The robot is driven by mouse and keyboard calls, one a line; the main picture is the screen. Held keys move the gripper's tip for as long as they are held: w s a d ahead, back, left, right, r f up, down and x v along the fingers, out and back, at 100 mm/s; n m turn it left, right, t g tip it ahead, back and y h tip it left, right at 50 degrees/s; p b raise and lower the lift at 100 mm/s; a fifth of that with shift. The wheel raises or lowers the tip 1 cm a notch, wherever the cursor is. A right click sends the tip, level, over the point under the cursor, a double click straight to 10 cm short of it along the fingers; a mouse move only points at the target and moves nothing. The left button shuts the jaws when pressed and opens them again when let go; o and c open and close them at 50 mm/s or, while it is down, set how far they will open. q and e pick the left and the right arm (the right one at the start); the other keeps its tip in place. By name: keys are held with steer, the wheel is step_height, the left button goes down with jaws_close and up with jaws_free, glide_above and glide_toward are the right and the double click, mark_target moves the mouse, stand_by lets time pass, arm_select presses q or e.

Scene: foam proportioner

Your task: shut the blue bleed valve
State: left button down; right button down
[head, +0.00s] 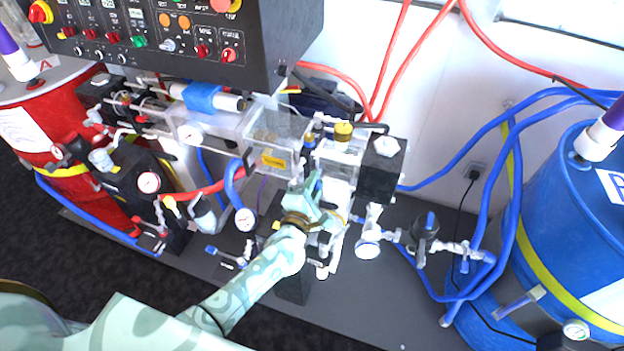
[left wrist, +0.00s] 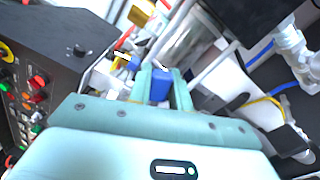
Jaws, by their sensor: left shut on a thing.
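My left gripper (head: 308,186) reaches into the middle of the machine, under the clear boxes. In the left wrist view its two fingers (left wrist: 160,88) are shut on a blue valve handle (left wrist: 161,84), which looks like the blue bleed valve. I cannot tell how far the handle is turned. My right gripper is in neither view.
A black control panel (head: 185,62) overhangs the machine at upper left. A red drum (head: 40,130) stands left and a blue drum (head: 575,215) right, with blue hoses. A black block (head: 381,175) and a gauge (head: 367,250) stand close right of my gripper.

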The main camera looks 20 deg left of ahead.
arm_select(q)
steer(key=m, duration=0.1)
steer(key=f+m, duration=0.1)
steer(key=shift+d+f+m, duration=0.2)
steer(key=shift+f+m, duration=0.05)
steer(key=shift+m, duration=0.05)
steer(key=shift+f+m+b, duration=0.3)
steer(key=shift+f+m, duration=0.2)
steer(key=shift+m, duration=0.4)
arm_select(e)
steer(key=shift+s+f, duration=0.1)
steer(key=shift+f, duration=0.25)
arm_select(q)
steer(key=shift+f, duration=0.1)
steer(key=c, duration=1.3)
jaws_free()
steer(key=s, duration=0.5)
steer(key=s+p, duration=0.1)
steer(key=s, duration=0.5)
steer(key=s+p, duration=0.1)
steer(key=s, duration=0.4)
steer(key=shift+s+a, duration=0.2)
steer(key=shift+a, duration=0.05)
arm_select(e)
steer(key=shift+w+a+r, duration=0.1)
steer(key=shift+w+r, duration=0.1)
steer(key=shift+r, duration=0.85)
